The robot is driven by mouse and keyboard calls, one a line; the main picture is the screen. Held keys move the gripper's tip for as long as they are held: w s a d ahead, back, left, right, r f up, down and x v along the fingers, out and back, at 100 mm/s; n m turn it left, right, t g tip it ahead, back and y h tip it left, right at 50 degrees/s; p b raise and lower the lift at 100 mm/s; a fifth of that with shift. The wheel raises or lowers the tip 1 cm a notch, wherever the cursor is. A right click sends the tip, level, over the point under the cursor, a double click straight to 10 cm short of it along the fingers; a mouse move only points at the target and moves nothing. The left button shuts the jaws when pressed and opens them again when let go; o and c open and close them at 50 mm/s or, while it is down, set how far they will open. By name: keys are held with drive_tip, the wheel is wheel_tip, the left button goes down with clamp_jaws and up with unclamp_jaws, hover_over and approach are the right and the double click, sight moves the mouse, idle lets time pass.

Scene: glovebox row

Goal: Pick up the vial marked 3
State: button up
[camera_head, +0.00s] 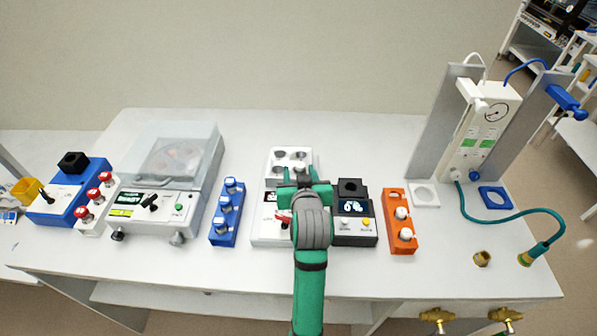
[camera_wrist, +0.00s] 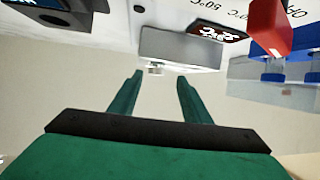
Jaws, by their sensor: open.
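My gripper (camera_head: 304,188) is over the white heater unit (camera_head: 262,230) in the head view and hides part of it. In the wrist view, my gripper (camera_wrist: 160,77) has its two green fingers apart with nothing held. A small pale object (camera_wrist: 155,69) shows between and beyond the fingertips, against a grey block (camera_wrist: 180,48); I cannot tell whether it is a vial. Capped vials stand in racks: red caps (camera_head: 95,195), blue caps (camera_head: 225,203) and white caps (camera_head: 403,213). No number 3 can be read on any vial, so I cannot tell which one is marked 3.
The heater's block (camera_head: 290,155) has several round wells. A black device (camera_head: 352,237) with a lit display stands right of it. A lidded machine (camera_head: 160,190) is at the left. A teal hose (camera_head: 500,216) crosses the right side. The front strip of bench is mostly clear.

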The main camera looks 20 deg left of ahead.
sight(300, 165)
drive_tip(key=shift+w+a+f, duration=0.1)
drive_tip(key=shift+w+f, duration=0.2)
drive_tip(key=shift+w, duration=0.4)
drive_tip(key=shift+w+a+f, duration=0.1)
drive_tip(key=shift+w+f, duration=0.2)
drive_tip(key=shift+w, duration=0.4)
drive_tip(key=shift+a, duration=0.1)
clamp_jaws()
drive_tip(key=shift+r, duration=0.1)
